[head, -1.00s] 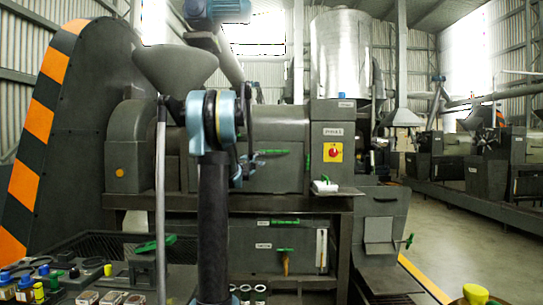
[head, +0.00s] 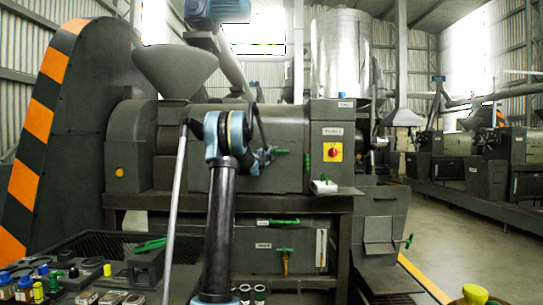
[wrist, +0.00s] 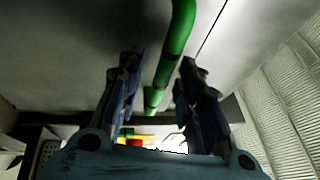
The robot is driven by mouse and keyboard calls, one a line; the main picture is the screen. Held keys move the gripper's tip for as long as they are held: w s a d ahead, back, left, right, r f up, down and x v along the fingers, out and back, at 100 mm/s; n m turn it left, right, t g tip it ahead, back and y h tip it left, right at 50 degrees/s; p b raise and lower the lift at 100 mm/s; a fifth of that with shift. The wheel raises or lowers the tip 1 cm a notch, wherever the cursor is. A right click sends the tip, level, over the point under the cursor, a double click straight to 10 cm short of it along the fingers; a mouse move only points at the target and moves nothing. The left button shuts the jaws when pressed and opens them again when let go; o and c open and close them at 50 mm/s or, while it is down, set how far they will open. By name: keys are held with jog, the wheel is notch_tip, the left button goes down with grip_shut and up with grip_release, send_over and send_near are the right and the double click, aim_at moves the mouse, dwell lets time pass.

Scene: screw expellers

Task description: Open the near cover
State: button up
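The near cover (head: 285,170) is a dark grey panel on the side of the nearest expeller, and it looks shut. Its green handle (head: 281,151) shows at the panel's upper part, just right of my gripper (head: 264,159). In the wrist view the green handle (wrist: 180,30) runs down between the two dark blue fingers of my gripper (wrist: 160,80). The fingers are spread, with visible gaps on both sides of the handle. The grey cover surface (wrist: 75,50) fills the background there. My arm hides part of the cover's left side in the head view.
A yellow switch box with a red knob (head: 333,152) is right of the cover. Tools and bottles lie on a bench at lower left. The aisle floor at right is clear.

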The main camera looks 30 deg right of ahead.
jog(key=shift+w+d+r, duration=0.1)
jog(key=shift+w+d, duration=0.3)
jog(key=shift+d, duration=0.1)
jog(key=shift+c, duration=0.3)
grip_shut()
jog(key=shift+a, duration=0.1)
